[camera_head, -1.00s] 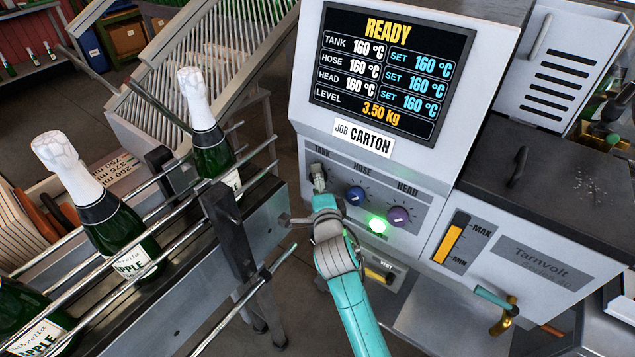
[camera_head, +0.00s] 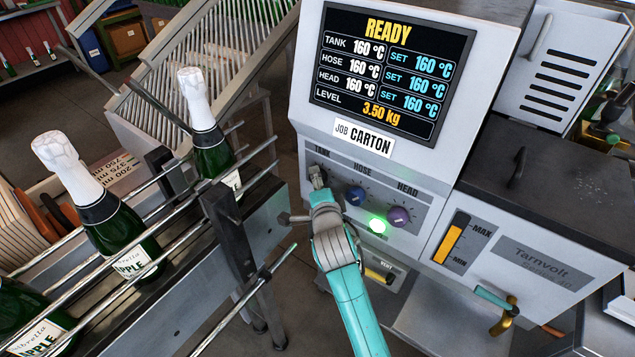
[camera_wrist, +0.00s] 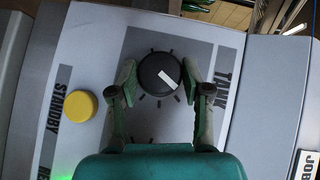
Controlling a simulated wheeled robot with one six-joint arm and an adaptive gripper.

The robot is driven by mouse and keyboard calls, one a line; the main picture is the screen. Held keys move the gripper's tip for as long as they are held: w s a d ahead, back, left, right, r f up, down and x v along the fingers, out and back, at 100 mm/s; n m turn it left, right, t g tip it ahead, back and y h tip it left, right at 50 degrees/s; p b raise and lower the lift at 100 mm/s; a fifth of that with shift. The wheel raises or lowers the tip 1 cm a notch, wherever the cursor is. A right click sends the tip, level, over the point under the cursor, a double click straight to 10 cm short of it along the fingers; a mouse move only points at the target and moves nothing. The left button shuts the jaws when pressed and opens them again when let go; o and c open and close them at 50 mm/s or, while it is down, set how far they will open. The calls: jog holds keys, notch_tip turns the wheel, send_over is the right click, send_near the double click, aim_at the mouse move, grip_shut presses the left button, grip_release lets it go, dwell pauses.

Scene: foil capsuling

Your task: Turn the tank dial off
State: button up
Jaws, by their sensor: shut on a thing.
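The tank dial is a dark round knob with a white pointer mark, seen in the wrist view (camera_wrist: 160,74) under the word TANK. My gripper (camera_wrist: 159,84) has one finger on each side of it and is shut on it. In the head view my gripper (camera_head: 318,180) reaches the tank dial position at the left of the dial row and hides most of the dial. The display (camera_head: 391,72) reads READY, with the tank at 160 °C and set 160 °C.
A yellow button (camera_wrist: 79,105) is by the word STANDBY. Bottles (camera_head: 97,205) stand between rails at left.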

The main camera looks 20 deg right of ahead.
jog(key=shift+w+a+r+n+g+h, duration=0.15)
jog(key=shift+n+g+h, duration=0.9)
jog(key=shift+g, duration=0.8)
jog(key=shift+w+a+r+n+g+h, duration=0.15)
jog(key=shift+n+g+h, duration=0.45)
jog(key=shift+n+g, duration=1.1)
jog(key=shift+w+a+r+n+g+h, duration=0.15)
jog(key=shift+n+g+h, duration=0.8)
jog(key=shift+g, duration=1.1)
jog(key=shift+d+f, duration=0.1)
jog(key=shift+f, duration=0.05)
jog(key=o, duration=1.2)
jog(key=shift+c, duration=0.2)
jog(key=v, duration=0.7)
jog(key=shift+r, duration=0.2)
